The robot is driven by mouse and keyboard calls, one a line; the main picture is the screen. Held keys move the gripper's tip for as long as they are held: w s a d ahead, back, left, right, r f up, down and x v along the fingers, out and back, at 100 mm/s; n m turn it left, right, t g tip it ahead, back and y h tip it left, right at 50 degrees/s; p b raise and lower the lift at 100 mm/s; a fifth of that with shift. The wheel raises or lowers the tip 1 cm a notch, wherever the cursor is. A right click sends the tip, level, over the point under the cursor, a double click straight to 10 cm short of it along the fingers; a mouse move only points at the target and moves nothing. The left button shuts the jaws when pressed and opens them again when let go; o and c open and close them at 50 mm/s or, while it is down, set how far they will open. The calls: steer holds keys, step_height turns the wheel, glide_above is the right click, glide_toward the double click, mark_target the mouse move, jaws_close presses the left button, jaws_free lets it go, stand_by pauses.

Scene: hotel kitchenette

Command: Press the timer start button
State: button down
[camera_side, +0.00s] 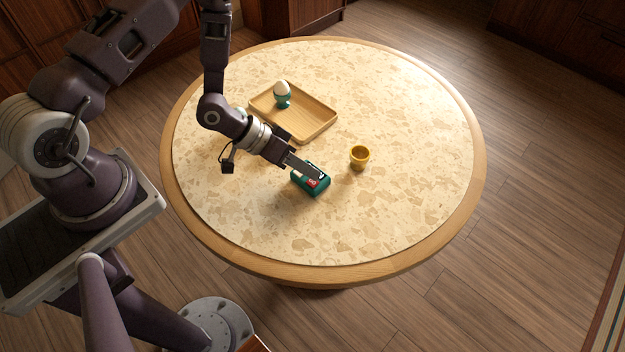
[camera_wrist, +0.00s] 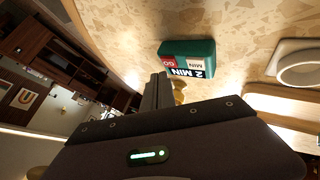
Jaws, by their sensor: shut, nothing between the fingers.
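The timer is a small teal-green block (camera_side: 311,188) on the round table, with a red patch (camera_side: 313,183) on its top. In the wrist view the timer (camera_wrist: 201,49) shows a "2 MIN" label and a red part marked "GO". My gripper (camera_side: 321,176) is shut and empty. Its fingertips are over the timer in the side view and hide part of its top. In the wrist view the shut fingers (camera_wrist: 158,88) point toward the timer's labelled side. I cannot tell whether they touch it.
A yellow cup (camera_side: 359,162) stands right of the timer. Another pale egg-like thing (camera_side: 241,112) is partly hidden by my arm. The table's front and right (camera_side: 410,210) are clear.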

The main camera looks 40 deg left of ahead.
mark_target(308, 181)
steer(key=shift+f, duration=0.1)
stand_by(0.3)
steer(key=shift+f, duration=0.3)
steer(key=shift+f, duration=0.35)
stand_by(0.5)
steer(key=shift+r, duration=0.75)
steer(key=shift+r, duration=2.55)
